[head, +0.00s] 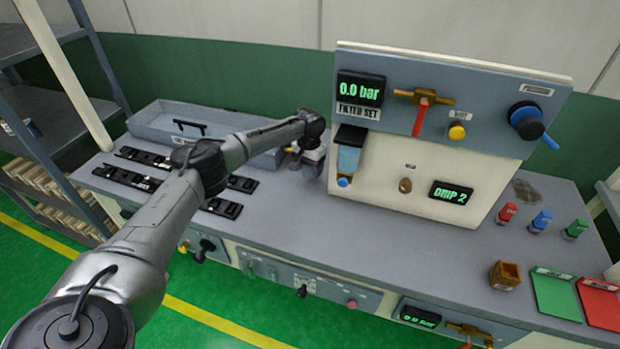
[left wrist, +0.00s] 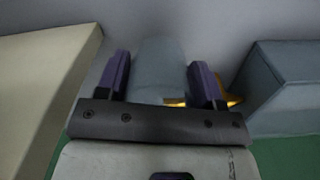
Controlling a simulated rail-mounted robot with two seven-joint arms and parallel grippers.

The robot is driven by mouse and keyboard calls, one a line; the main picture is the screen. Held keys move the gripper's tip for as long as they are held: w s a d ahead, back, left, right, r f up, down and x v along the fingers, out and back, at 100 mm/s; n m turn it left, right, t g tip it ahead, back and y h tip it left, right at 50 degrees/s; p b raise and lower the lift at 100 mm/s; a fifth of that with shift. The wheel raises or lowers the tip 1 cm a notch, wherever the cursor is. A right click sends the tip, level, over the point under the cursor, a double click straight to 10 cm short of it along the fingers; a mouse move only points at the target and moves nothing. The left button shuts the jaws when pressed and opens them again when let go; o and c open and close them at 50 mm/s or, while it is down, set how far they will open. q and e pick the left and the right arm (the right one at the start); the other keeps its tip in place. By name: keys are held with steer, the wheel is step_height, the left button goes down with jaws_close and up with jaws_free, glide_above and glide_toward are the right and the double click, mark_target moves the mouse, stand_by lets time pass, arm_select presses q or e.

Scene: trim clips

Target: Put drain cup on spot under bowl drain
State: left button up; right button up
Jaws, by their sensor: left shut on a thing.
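My left gripper (head: 310,160) is low over the bench, just left of the grey filter panel, and its fingertips are partly hidden by my own arm. In the left wrist view, my left gripper (left wrist: 162,78) is shut on a plain grey-blue piece (left wrist: 158,68), which looks like the drain cup. The clear blue bowl (head: 348,158) hangs on the panel's left side, with a blue drain knob (head: 343,182) at its bottom. The gripper is a little left of this bowl. I cannot make out the spot under the drain. My right gripper is not in view.
A blue-grey tray (head: 165,125) and black clip strips (head: 130,178) lie on the left of the bench. The panel stands close on the gripper's right. A brown open box (head: 505,275) and green and red pads (head: 556,295) are at the right. The front middle bench (head: 330,235) is clear.

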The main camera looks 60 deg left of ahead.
mark_target(309, 176)
arm_select(q)
steer(key=shift+f+b, duration=0.4)
steer(key=shift+f, duration=1.55)
steer(key=shift+f, duration=0.15)
steer(key=o, duration=0.9)
step_height(309, 176, up, 11)
steer(key=shift+p, duration=1.2)
steer(key=shift+o, duration=0.5)
steer(key=shift+r, duration=0.7)
